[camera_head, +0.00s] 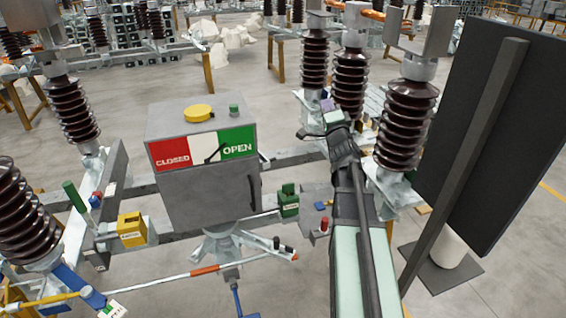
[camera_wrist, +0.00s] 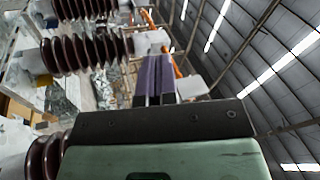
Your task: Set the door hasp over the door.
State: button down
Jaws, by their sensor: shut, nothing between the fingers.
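The grey control box (camera_head: 205,150) stands left of centre in the head view, with a red, white and green CLOSED/OPEN panel. Below the panel is its plain grey door (camera_head: 205,195), which looks shut. A dark curved part (camera_head: 253,193) at the door's right edge may be the door hasp; I cannot tell how it lies. My gripper (camera_head: 326,106) is up and to the right of the box, apart from it, pointing away toward the insulators. In the wrist view its purple fingers (camera_wrist: 153,80) are together with nothing between them. The box and door do not show there.
Brown ribbed insulators (camera_head: 405,120) stand close beside and behind my arm. A dark panel (camera_head: 490,130) is at the right. A green block (camera_head: 288,201) and a yellow block (camera_head: 131,230) sit on the rails beside the box. A yellow disc (camera_head: 197,113) lies on its top.

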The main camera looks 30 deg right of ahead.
jog(key=d+f+n+y+b, duration=0.2)
jog(key=d+f+n+y, duration=0.1)
jog(key=d+n+y, duration=0.15)
jog(key=n+g+y+b, duration=0.3)
jog(key=n+g+y, duration=0.3)
jog(key=g+y, duration=0.6)
send_near(263, 156)
jog(key=w+f+t+y, duration=0.1)
jog(key=w+f, duration=0.2)
jog(key=w, duration=0.1)
jog(key=shift+s+a+f, duration=0.2)
jog(key=shift+a, duration=0.05)
